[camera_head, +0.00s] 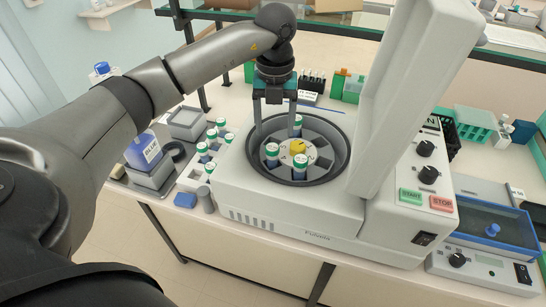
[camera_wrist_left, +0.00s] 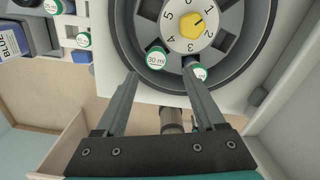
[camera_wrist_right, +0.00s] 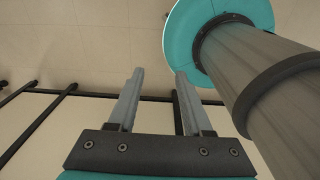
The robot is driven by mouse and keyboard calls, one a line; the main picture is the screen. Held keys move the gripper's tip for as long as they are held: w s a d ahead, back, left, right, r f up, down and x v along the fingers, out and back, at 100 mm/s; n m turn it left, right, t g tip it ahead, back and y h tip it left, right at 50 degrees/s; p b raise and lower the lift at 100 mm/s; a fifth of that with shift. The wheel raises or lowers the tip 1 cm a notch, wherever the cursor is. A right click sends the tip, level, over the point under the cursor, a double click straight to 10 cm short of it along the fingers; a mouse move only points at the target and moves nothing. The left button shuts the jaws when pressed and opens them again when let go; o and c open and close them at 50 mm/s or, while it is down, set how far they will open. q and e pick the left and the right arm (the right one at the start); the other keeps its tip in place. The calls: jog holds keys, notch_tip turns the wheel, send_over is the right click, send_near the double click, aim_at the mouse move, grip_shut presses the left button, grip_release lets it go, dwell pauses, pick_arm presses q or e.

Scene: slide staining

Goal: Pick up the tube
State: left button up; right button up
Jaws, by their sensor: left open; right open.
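The centrifuge (camera_head: 300,222) has its lid up. Green-and-white-capped tubes (camera_head: 272,149) (camera_head: 300,161) stand in its rotor, around a yellow hub (camera_head: 297,146). Another tube (camera_head: 297,119) shows at the back, beside a finger. My left gripper (camera_head: 277,132) points down over the bowl, open, with nothing held. In the left wrist view, one tube cap (camera_wrist_left: 157,57) appears between the fingertips (camera_wrist_left: 160,73), and another (camera_wrist_left: 200,72) is partly covered by the right-hand finger. Fingertip height above the caps is unclear. My right gripper (camera_wrist_right: 159,73) is open and empty, above the floor near dark bars.
A white rack (camera_head: 191,178) with several capped tubes stands left of the centrifuge, near a blue-labelled bottle (camera_head: 143,152). The raised lid (camera_head: 415,80) blocks space right of the bowl. A blue-lidded device (camera_head: 490,215) stands at right.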

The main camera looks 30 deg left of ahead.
aim_at(272, 148)
pick_arm(q)
notch_tip(272, 148, down, 3)
jog(key=shift+w+f, duration=0.1)
jog(key=shift+f, duration=0.3)
jog(key=f, duration=0.3)
jog(key=f+p, duration=0.1)
jog(key=shift+s+a+f, duration=0.15)
jog(key=shift+s+a, duration=0.1)
jog(key=shift+a, duration=0.05)
jog(key=shift+f, duration=0.35)
pick_arm(e)
jog(key=shift+w+r, duration=0.7)
jog(key=shift+w, duration=0.2)
pick_arm(q)
jog(key=shift+c, duration=0.3)
grip_shut()
pick_arm(e)
jog(key=shift+s, duration=0.1)
